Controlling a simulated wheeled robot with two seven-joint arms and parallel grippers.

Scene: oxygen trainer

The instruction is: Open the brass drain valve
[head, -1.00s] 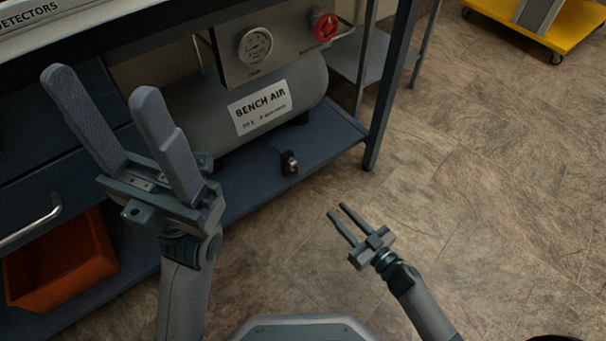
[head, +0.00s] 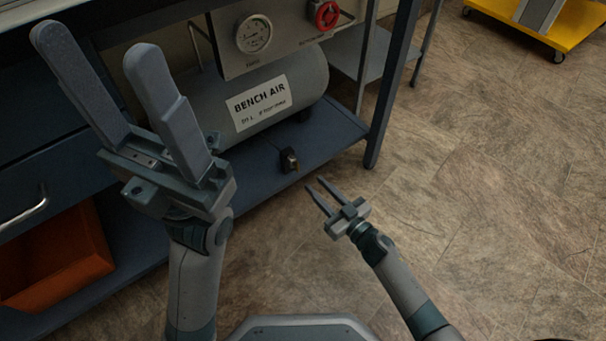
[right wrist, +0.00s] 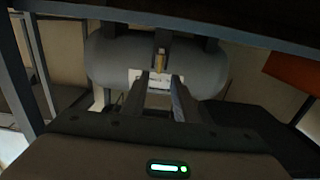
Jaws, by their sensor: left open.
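The small brass drain valve (head: 289,160) sits low at the front edge of the blue lower shelf, below the grey tank labelled BENCH AIR (head: 262,102). In the right wrist view the brass valve (right wrist: 160,63) shows in front of the tank (right wrist: 110,65), just beyond the fingertips. My right gripper (head: 316,190) is open and empty, a little to the right of and below the valve in the head view, apart from it. My left gripper (head: 92,50) is open and empty, raised at the left in front of the bench. The valve's handle position is too small to tell.
A panel with a gauge (head: 254,34) and a red knob (head: 324,14) is above the tank. A bench leg (head: 392,90) stands right of the valve. An orange bin (head: 55,262) is at lower left, a yellow cart (head: 540,25) at far right. The floor (head: 500,200) between is clear.

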